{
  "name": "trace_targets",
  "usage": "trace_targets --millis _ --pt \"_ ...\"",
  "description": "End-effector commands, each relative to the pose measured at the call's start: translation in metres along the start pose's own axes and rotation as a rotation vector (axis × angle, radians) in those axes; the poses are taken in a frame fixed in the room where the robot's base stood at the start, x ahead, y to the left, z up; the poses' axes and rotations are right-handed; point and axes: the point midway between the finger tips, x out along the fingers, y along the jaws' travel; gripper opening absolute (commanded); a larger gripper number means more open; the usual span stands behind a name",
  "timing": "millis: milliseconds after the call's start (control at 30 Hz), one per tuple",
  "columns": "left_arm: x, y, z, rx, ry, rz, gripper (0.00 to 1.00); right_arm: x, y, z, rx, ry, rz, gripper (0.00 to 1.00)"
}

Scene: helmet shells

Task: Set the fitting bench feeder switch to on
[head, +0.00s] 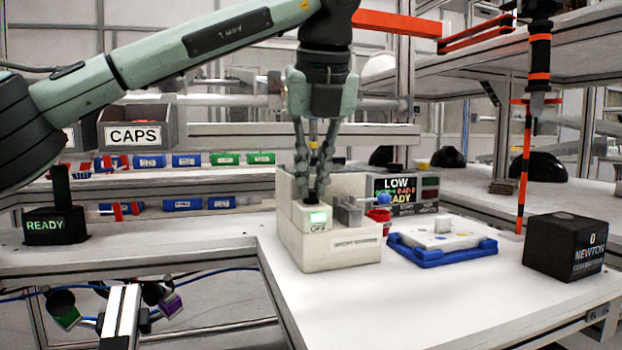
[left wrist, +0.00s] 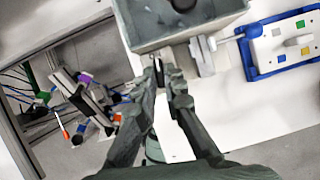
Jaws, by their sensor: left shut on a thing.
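The feeder (head: 345,252) is a pale box on the white bench, in the middle of the head view. My left gripper (head: 316,194) points down at the top of the box, just above the display. Its fingers are closed on the feeder switch, which they mostly hide; I cannot tell which way it leans. In the left wrist view the fingertips (left wrist: 168,78) meet beside the feeder box (left wrist: 190,25). My right gripper is in neither view.
Right of the feeder are a red cup (head: 379,217), a LOW/READY display (head: 402,195), a blue-rimmed tray (head: 440,252) and a black NEWTON box (head: 565,247). A black READY box (head: 54,224) stands left.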

Motion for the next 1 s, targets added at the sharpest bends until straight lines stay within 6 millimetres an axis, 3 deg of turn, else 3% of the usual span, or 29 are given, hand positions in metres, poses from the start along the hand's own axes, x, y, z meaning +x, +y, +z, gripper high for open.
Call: trace_targets --millis 300,833,900,1000 --pt "-0.001 -0.0013 0.0009 -0.11 -0.002 0.044 0.0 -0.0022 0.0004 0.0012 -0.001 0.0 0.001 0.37" --pt "-0.0009 -0.0015 0.0011 -0.133 -0.002 0.052 0.0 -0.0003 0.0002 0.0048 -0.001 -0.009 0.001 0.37" --pt "-0.0009 -0.0014 0.0011 -0.132 -0.002 0.052 0.15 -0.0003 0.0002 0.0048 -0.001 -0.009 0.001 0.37" --pt "-0.0007 -0.0014 0.0009 -0.132 -0.001 0.052 0.18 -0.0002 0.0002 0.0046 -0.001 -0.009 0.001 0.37"
